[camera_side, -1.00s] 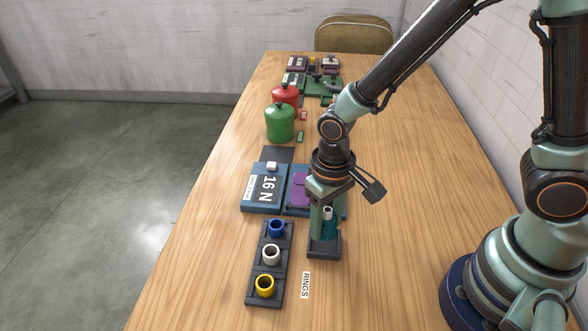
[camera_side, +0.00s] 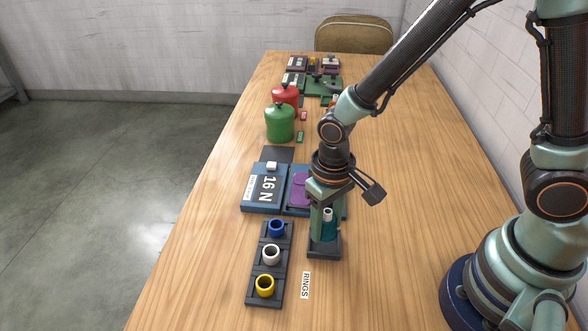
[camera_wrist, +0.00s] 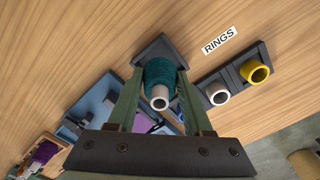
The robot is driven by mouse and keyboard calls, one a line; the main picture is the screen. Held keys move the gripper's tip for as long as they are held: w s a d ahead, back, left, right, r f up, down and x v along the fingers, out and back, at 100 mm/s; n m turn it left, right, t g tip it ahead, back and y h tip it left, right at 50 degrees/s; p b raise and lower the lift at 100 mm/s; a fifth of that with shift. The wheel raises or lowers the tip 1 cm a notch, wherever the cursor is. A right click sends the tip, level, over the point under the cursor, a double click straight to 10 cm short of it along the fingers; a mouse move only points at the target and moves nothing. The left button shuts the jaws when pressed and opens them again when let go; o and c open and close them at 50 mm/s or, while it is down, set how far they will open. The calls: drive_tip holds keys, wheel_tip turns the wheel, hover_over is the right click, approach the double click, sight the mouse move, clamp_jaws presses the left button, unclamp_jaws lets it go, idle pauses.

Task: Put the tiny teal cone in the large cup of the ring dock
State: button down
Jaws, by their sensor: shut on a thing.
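The teal cone (camera_side: 331,230) is wound with teal yarn around a pale tube whose end shows at its top. My gripper (camera_side: 322,236) is shut on it, with one finger on each side in the wrist view (camera_wrist: 160,78). The cone is upright at a small dark stand (camera_side: 324,251); I cannot tell if its base touches the stand. The ring dock (camera_side: 252,296) is a dark strip to the left, with a blue cup (camera_side: 276,228), a white cup (camera_side: 271,255) and a yellow cup (camera_side: 265,287). Their size order is hard to judge.
A RINGS label (camera_side: 306,285) lies right of the dock. Behind are a blue box marked 16 N (camera_side: 264,188), another blue box with a purple part (camera_side: 299,190), a green canister (camera_side: 280,123) and a red canister (camera_side: 286,95). The table's right side is mostly clear.

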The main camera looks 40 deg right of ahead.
sight(328, 211)
drive_tip(key=shift+f, duration=0.2)
drive_tip(key=shift+f, duration=0.35)
drive_tip(key=shift+f, duration=0.7)
idle(1.1)
unclamp_jaws()
drive_tip(key=shift+r, duration=0.1)
drive_tip(key=shift+r, duration=3.7)
